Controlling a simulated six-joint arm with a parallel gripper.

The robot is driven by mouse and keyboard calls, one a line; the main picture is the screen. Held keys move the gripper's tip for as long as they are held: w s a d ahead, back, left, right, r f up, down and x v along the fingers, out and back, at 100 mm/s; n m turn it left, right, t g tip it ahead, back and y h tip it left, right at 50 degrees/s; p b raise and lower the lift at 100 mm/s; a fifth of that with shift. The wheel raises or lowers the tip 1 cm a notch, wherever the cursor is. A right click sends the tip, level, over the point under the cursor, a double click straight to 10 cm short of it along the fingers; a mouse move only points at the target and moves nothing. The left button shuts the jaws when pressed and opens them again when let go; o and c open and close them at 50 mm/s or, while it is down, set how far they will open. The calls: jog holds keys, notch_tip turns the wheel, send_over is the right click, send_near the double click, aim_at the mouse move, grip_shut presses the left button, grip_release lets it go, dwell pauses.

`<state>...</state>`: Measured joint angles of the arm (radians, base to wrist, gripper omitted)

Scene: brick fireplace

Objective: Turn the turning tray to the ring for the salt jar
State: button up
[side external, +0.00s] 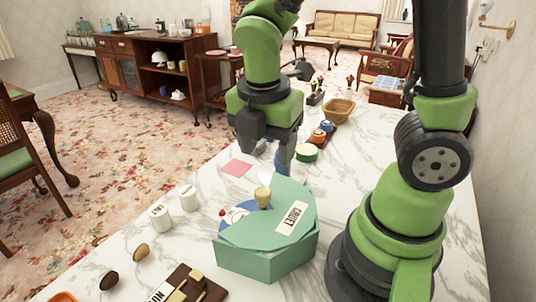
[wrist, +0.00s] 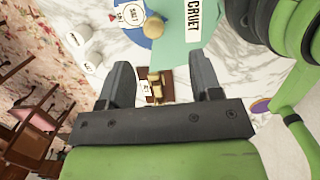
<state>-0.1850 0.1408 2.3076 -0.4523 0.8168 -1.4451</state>
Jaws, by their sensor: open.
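The turning tray (side external: 232,218) is a blue disc, mostly hidden under a teal housing (side external: 268,255) labelled CRUET. A pale wooden knob (side external: 263,197) stands up at the edge of the housing's lid. In the wrist view, the blue tray (wrist: 146,40) shows beside the knob (wrist: 154,27), and a white ring (wrist: 135,12) on it seems to read SALT. Two white jars (side external: 160,217) (side external: 189,198) stand left of the housing; the nearer one seems lettered SALT. My gripper (side external: 268,158) is open and empty, above the table behind the knob, apart from it.
A brown board (wrist: 155,98) with pale blocks lies at the table's front. Two brown egg-shaped things (side external: 109,280) (side external: 141,251) lie left of it. A pink square (side external: 236,168), a green-rimmed round container (side external: 306,153) and a basket (side external: 339,110) are further back. Marble is clear around the jars.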

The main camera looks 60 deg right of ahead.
jog(key=n+t, duration=0.1)
jog(key=n, duration=0.1)
jog(key=s+a+n+t+h, duration=0.1)
jog(key=n, duration=0.2)
jog(key=a+n, duration=0.1)
jog(key=n, duration=0.2)
jog(key=shift+s+a+t+h, duration=0.25)
jog(key=shift+t+h, duration=0.05)
jog(key=shift+t, duration=0.1)
jog(key=s+r+m+t+y, duration=0.2)
jog(key=r+m, duration=0.3)
jog(key=m, duration=1)
jog(key=s+d+r+m+t+y, duration=0.1)
jog(key=r+m, duration=0.5)
jog(key=m, duration=0.9)
jog(key=shift+s+r+m+t+y, duration=0.25)
jog(key=shift+s+t+y, duration=0.25)
jog(key=shift+s+y, duration=0.65)
